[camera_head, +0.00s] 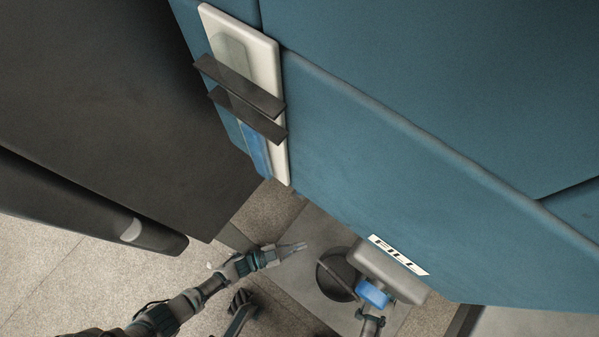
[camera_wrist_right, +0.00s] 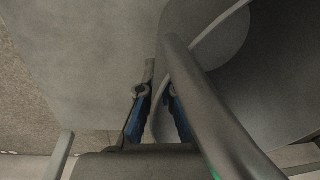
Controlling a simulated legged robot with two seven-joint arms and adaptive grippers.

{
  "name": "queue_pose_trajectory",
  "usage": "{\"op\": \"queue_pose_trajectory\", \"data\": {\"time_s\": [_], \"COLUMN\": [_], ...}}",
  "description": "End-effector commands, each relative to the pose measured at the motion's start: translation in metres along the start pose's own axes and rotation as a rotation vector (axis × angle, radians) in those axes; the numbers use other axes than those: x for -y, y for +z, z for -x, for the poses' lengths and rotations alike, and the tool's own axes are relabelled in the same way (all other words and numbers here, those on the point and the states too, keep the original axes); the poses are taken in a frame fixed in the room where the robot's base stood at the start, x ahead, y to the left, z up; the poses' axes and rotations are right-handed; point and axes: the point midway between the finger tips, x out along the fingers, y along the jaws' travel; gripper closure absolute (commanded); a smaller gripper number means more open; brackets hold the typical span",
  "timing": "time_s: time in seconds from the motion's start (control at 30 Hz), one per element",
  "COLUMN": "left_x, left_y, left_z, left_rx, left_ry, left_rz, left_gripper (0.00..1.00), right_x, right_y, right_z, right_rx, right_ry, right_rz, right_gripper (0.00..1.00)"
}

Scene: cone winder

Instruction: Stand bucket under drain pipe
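The bucket (camera_head: 331,284) looks like a dark round vessel on the floor, left of the grey box marked FILL in the head view. In the right wrist view, a large dark round form (camera_wrist_right: 275,75) with a pale curved edge appears to be it. My left gripper (camera_head: 293,248) points right, left of the bucket and apart from it; its finger gap is too small to judge. My right gripper (camera_wrist_right: 157,95) has two blue-padded fingers apart, with a gap between them. A thick grey bar (camera_wrist_right: 210,110) crosses in front of its right finger. I cannot make out the drain pipe.
The blue machine (camera_head: 400,170) fills the upper right, with a white panel (camera_head: 272,70) and two dark slats on it. The grey FILL box (camera_head: 398,276) overhangs beside the bucket. A dark cylinder (camera_head: 90,205) lies left. Tiled floor (camera_head: 50,275) is open at lower left.

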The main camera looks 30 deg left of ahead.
Motion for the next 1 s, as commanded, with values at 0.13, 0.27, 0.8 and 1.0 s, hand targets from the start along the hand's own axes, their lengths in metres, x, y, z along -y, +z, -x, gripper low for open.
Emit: {"op": "queue_pose_trajectory", "data": {"time_s": [0.13,0.27,0.8,1.0], "left_x": [-0.002,-0.002,-0.002,-0.002], "left_y": [0.003,0.003,0.005,0.004], "left_z": [0.001,0.001,0.044,0.089], "left_rx": [0.003,0.003,0.008,0.005], "left_ry": [0.000,0.000,0.001,0.001], "left_rz": [0.003,0.003,0.003,0.004], "left_gripper": [0.95,0.73,0.73,0.73], "right_x": [-0.002,-0.002,-0.002,-0.002], "right_y": [0.011,0.011,0.012,0.012], "right_z": [-0.009,-0.009,-0.010,-0.010], "right_rx": [0.028,0.028,0.031,0.031], "right_ry": [0.003,0.003,0.003,0.003], "right_rz": [-0.002,-0.002,-0.002,-0.002], "right_gripper": [1.00,1.00,1.00,1.00]}}
